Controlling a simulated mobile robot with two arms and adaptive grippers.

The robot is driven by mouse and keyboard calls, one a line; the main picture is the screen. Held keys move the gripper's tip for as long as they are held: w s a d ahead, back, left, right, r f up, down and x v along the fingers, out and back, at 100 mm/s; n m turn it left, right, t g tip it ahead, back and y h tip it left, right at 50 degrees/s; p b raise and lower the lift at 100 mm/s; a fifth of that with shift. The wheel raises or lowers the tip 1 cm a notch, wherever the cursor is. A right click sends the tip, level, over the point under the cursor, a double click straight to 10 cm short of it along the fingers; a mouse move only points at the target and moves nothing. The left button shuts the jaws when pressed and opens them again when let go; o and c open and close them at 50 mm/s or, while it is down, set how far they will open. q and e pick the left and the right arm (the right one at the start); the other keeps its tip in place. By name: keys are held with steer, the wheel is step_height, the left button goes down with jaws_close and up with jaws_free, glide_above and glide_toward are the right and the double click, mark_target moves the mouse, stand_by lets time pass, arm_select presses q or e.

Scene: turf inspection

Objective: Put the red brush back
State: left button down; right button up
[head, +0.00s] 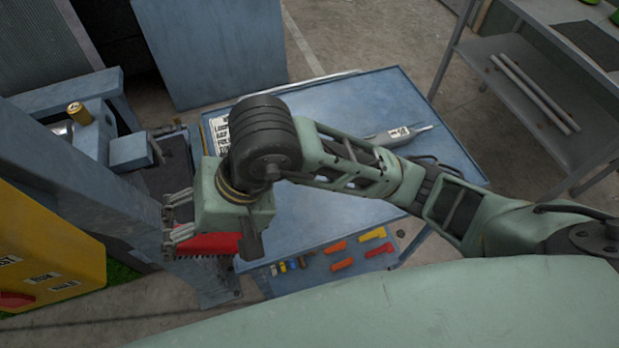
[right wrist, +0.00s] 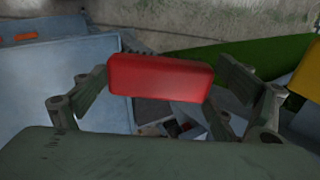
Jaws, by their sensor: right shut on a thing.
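The red brush (head: 208,243) shows in the head view just below and partly behind my right gripper (head: 176,222), with a row of dark bristles along its lower edge. In the right wrist view the red brush (right wrist: 160,78) sits between the two fingers of the right gripper (right wrist: 165,85), which is shut on it. The brush is held at the left edge of the blue table, beside the blue machine frame. Its far side is hidden. My left gripper is not in view.
The blue table (head: 340,225) carries a grey tool (head: 400,133) and a printed sheet (head: 219,133). Orange, yellow and red items (head: 340,264) are below its front edge. A yellow control box (head: 45,250) and a can (head: 80,113) are at left. A grey shelf (head: 515,90) stands at right.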

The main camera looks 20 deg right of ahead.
steer(key=w+d+n+h+p, duration=0.1)
steer(key=d+h, duration=0.2)
steer(key=d, duration=0.7)
steer(key=w+d+h+p, duration=0.1)
steer(key=d+h+p, duration=0.15)
steer(key=d, duration=0.75)
steer(key=w+f+p, duration=0.1)
steer(key=w+f, duration=0.1)
steer(key=w, duration=0.1)
steer(key=w+f+p, duration=0.1)
steer(key=w+f, duration=0.1)
steer(key=w, duration=0.2)
steer(key=w+f+p, duration=0.1)
steer(key=w+f, duration=0.1)
steer(key=w, duration=0.2)
steer(key=shift+d, duration=0.35)
step_height(320, 180, down, 3)
steer(key=shift+s+p, duration=0.1)
steer(key=shift+p, duration=0.9)
steer(key=shift+f, duration=0.55)
steer(key=o, duration=0.9)
